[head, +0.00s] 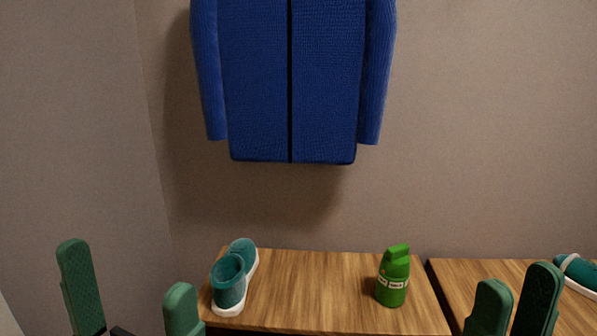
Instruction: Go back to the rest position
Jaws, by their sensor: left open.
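My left gripper (126,268) shows at the lower left, with its two green fingers pointing up and wide apart. Nothing is between them. My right gripper (517,283) shows at the lower right, its two green fingers close together in the picture. From this angle I cannot tell how far apart they are, and no held object shows. The lower parts of both grippers are cut off by the bottom edge.
Behind my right gripper is another wooden top (450,285) with a teal shoe (577,270). A blue jacket (290,80) hangs above, before the wall.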

